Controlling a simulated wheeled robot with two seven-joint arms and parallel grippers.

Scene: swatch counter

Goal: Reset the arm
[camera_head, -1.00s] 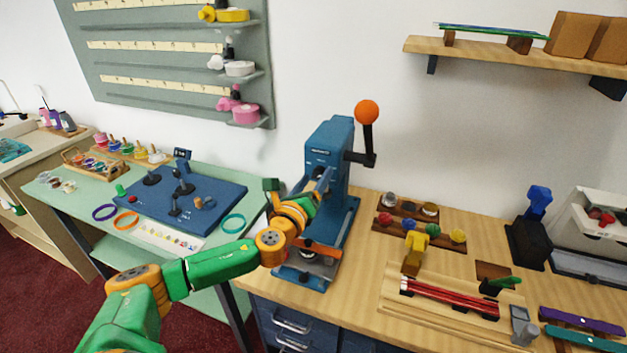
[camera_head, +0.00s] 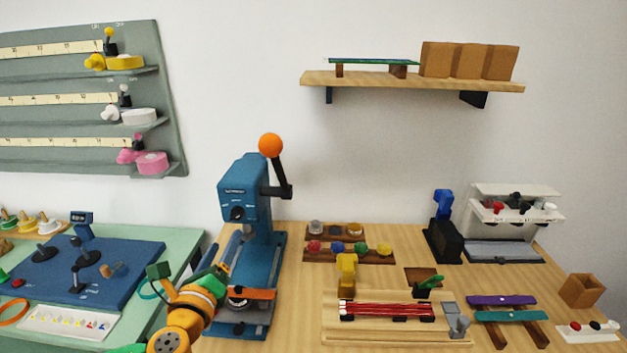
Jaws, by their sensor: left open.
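My left arm comes in from the lower left, with orange joints and green links. My left gripper (camera_head: 226,262) is open, just in front of and to the left of the blue press (camera_head: 247,196) in the picture. I see nothing between its fingers, though the tips are small and partly merge with the press behind. Whether it touches the press I cannot tell. The press stands upright on the wooden counter (camera_head: 290,310), its lever with the orange ball (camera_head: 271,145) pointing up. My right gripper is not in view.
A green table with a blue board (camera_head: 120,280) stands at left. On the counter to the right are a rack of coloured knobs (camera_head: 350,250), a wooden tray with red rods (camera_head: 390,311), a purple bar (camera_head: 501,300) and a white-topped machine (camera_head: 515,205). A wall shelf (camera_head: 412,82) hangs above.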

